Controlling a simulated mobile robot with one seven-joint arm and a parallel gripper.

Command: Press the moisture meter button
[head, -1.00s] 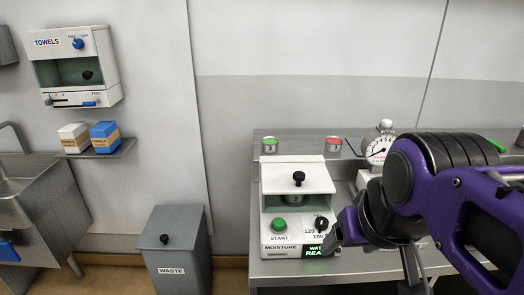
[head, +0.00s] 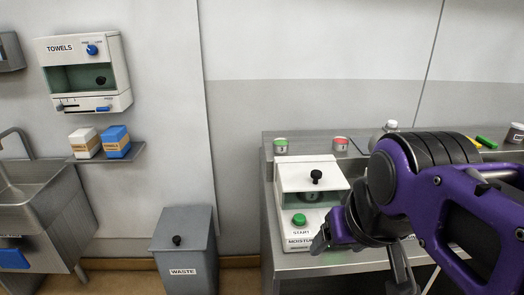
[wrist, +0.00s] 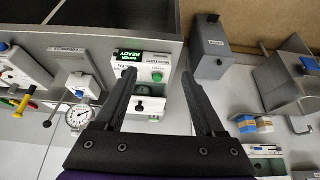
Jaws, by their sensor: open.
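The moisture meter (head: 296,241) is a white box on the steel counter, with a clear-fronted chamber and a black knob on its lid. Its round green START button (head: 299,219) is on the front panel and unobstructed in the head view. My gripper (head: 360,263) is open and empty, in front of the meter's right side, hiding the dial and display there. In the wrist view, the meter lies upside down beyond the open fingers (wrist: 160,76). The green button (wrist: 157,77) shows between the fingertips, apart from them. The green display (wrist: 129,56) reads WATER READY.
A green-topped tin (head: 281,147) and a red-topped tin (head: 340,145) stand behind the meter. A dial gauge (wrist: 79,118) stands beside it. A grey waste bin (head: 184,250) stands on the floor left of the counter. The towel dispenser (head: 84,72) hangs on the wall.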

